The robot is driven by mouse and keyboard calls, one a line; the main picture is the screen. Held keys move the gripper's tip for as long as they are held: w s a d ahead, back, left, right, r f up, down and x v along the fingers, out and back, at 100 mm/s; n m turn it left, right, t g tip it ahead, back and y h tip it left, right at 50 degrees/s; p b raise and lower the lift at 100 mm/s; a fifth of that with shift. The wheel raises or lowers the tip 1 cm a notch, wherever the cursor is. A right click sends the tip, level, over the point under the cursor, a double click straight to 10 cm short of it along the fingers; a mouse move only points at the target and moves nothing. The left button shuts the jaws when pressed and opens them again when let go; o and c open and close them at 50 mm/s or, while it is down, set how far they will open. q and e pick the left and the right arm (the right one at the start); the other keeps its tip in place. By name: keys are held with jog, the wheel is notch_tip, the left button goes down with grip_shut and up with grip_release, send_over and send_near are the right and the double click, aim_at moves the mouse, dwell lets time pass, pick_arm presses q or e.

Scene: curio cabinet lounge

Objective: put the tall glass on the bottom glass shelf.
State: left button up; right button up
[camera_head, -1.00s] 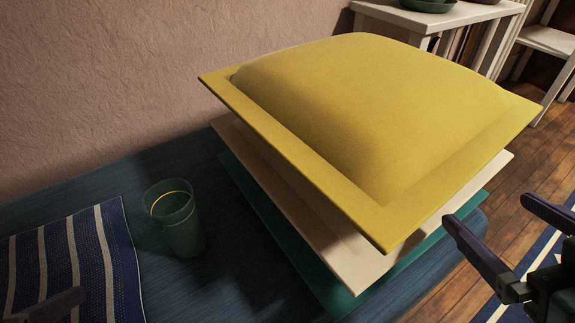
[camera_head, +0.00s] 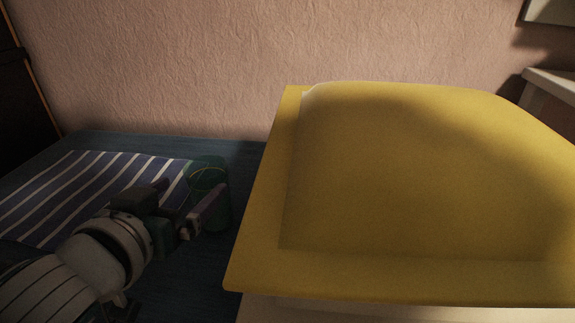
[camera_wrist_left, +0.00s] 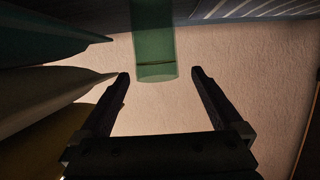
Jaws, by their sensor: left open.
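My right gripper is out of view. I see no glass shelf.
A stack topped by a yellow cushion (camera_head: 420,180) fills the right, close to the glass. A striped blue cloth (camera_head: 85,190) lies left of the glass. A textured wall (camera_head: 200,70) stands behind. A dark upright piece (camera_head: 22,95) is at the far left, and white furniture (camera_head: 550,90) at the right.

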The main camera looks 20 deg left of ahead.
aim_at(214, 167)
pick_arm(q)
jog(key=x, duration=0.2)
jog(key=b+x, duration=0.1)
jog(key=x, duration=0.1)
jog(key=shift+d, duration=0.2)
jog(key=shift+w+a+b, duration=0.15)
jog(key=shift+w+b, duration=0.15)
jog(key=shift+w, duration=0.05)
jog(key=b+x, duration=0.2)
jog(key=x, duration=0.2)
jog(key=shift+w, duration=0.2)
jog(key=shift+w+b, duration=0.2)
jog(key=shift+b, duration=0.1)
jog(key=shift+s+r, duration=0.1)
jog(key=shift+c, duration=0.5)
jog(key=c, duration=1.3)
jog(key=shift+c, duration=0.6)
jog(key=shift+r, duration=0.15)
